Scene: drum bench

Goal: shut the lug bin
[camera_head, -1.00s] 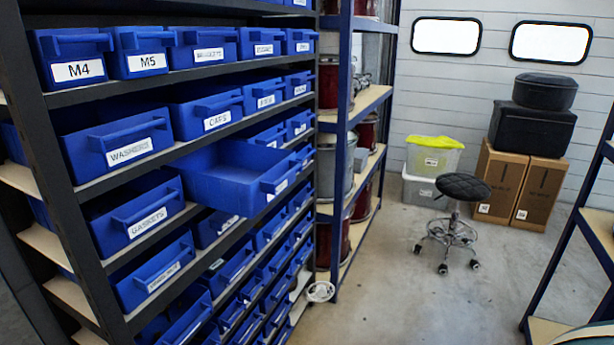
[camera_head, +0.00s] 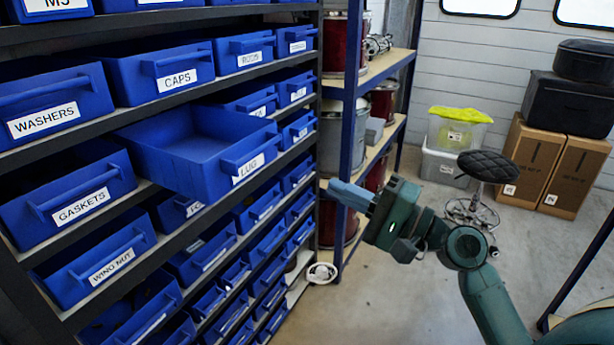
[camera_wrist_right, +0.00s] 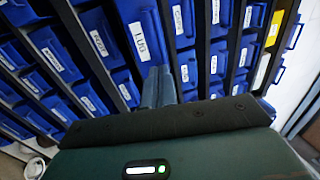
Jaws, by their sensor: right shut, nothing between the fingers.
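The lug bin (camera_head: 205,150) is a blue open-topped drawer labelled LUG, pulled well out of the rack past its neighbours. The part of its inside that shows looks empty. My right gripper (camera_head: 335,190) is shut and empty, to the right of the bin's front and a little lower, apart from it in the head view. In the right wrist view the shut fingers (camera_wrist_right: 158,88) point at the rack, with the LUG front (camera_wrist_right: 141,36) just beyond their tips; I cannot tell the gap there. My left gripper is not in view.
Closed-in blue bins such as CAPS (camera_head: 165,75), WASHERS (camera_head: 45,110) and GASKETS (camera_head: 80,205) fill the dark rack around it. A blue-framed shelf (camera_head: 350,120) with drums stands behind my gripper. A black stool (camera_head: 485,170) and boxes stand farther back.

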